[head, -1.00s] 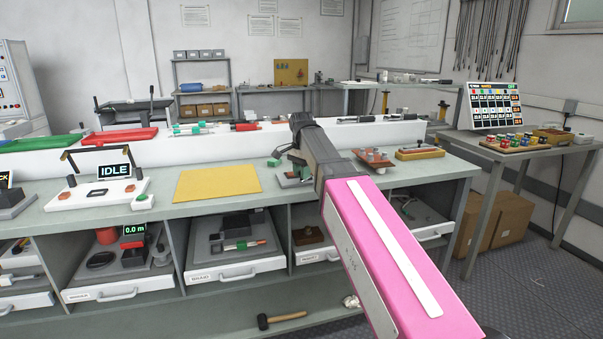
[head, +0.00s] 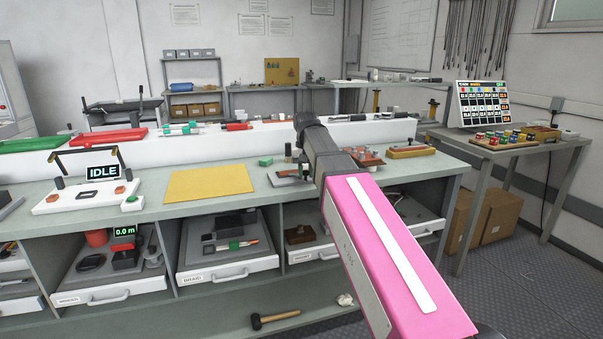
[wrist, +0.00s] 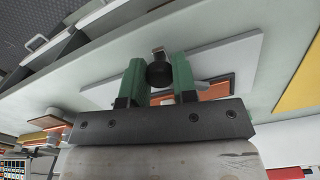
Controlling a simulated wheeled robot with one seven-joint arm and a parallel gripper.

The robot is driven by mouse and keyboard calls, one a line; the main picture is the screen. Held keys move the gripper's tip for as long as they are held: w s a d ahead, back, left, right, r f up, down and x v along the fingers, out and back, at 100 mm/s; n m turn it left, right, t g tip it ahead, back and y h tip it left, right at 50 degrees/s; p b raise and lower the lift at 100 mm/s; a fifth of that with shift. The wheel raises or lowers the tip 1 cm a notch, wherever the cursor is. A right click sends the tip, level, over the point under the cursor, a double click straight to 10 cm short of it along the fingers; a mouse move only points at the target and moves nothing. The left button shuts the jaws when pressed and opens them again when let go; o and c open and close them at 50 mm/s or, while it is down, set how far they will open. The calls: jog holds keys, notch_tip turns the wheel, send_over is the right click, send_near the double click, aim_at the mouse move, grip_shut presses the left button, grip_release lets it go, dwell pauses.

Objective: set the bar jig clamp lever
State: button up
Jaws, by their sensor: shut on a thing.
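The bar jig (head: 285,178) is a pale plate on the bench, partly hidden behind my arm in the head view. In the wrist view the jig plate (wrist: 238,62) carries a copper-coloured bar (wrist: 216,90). A round black knob (wrist: 159,73), apparently the clamp lever's end, sits between the green fingers of my gripper (wrist: 158,80). The gripper is shut on this knob, over the jig. The rest of the lever is mostly hidden by the knob and fingers. My gripper's fingers are hidden behind the arm in the head view.
A white fixture with an IDLE display (head: 103,172) stands farther left. Copper-coloured parts on a tray (head: 368,158) and a wooden block (head: 411,152) are at right. A raised white ledge (head: 215,146) runs behind.

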jog(key=n, duration=0.1)
jog(key=d+n, duration=0.1)
jog(key=n, duration=0.1)
jog(key=shift+w+d, duration=0.3)
jog(key=shift+w, duration=0.05)
jog(key=shift+w+d+n, duration=0.2)
jog(key=shift+d+n, duration=0.05)
jog(key=shift+n, duration=0.55)
jog(key=shift+w+d+n, duration=0.2)
jog(key=shift+n, duration=0.6)
jog(key=o, duration=0.9)
jog(key=shift+r, duration=0.1)
